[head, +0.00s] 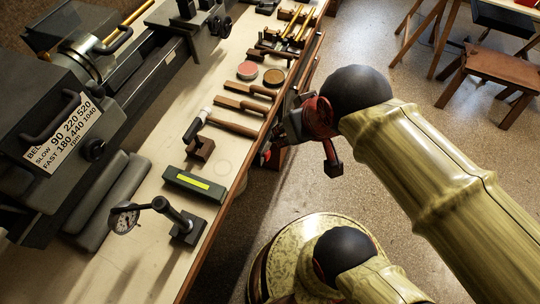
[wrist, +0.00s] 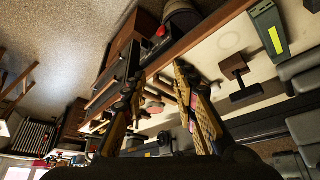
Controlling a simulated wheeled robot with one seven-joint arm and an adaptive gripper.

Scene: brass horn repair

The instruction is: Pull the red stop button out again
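The red stop button (wrist: 161,31) shows in the wrist view as a small red cap on a dark housing by the bench's wooden front edge. In the head view a small red spot (head: 265,154) at the bench edge, just below my gripper, looks like the same button. My gripper (wrist: 160,72) has its two fingers spread with nothing between them. The button lies beyond the fingertips and apart from them. In the head view my gripper (head: 284,130) is beside the bench's front edge, its fingers partly hidden. How far the button sticks out cannot be told.
The bench top (head: 141,236) carries a mallet (head: 228,123), a green-labelled box (head: 194,184), a dial gauge stand (head: 187,224) and several wooden-handled tools. The dark lathe (head: 62,120) stands behind them. A stool (head: 497,67) is at the far right.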

